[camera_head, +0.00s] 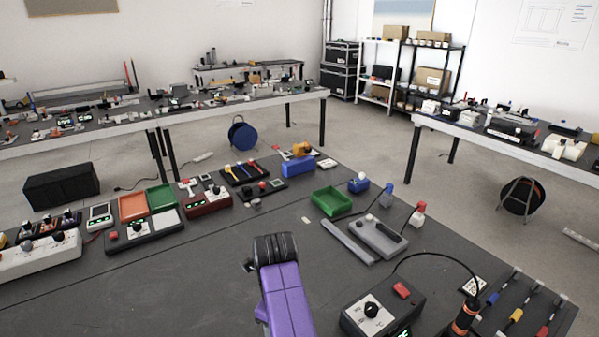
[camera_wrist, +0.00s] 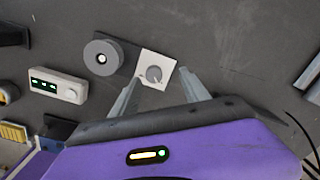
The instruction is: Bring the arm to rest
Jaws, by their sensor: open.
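My purple arm (camera_head: 285,300) rises from the bottom middle of the head view and ends in a black joint over the near part of the dark workbench (camera_head: 190,285). My gripper's fingers do not show clearly there. In the wrist view my gripper (camera_wrist: 159,76) has two grey fingers spread apart, with nothing held between them.
A grey round part (camera_wrist: 102,57) and a white device with a green display (camera_wrist: 58,86) lie left of the fingers. A soldering control box (camera_head: 383,305) stands right of my arm, a green tray (camera_head: 331,202) beyond it.

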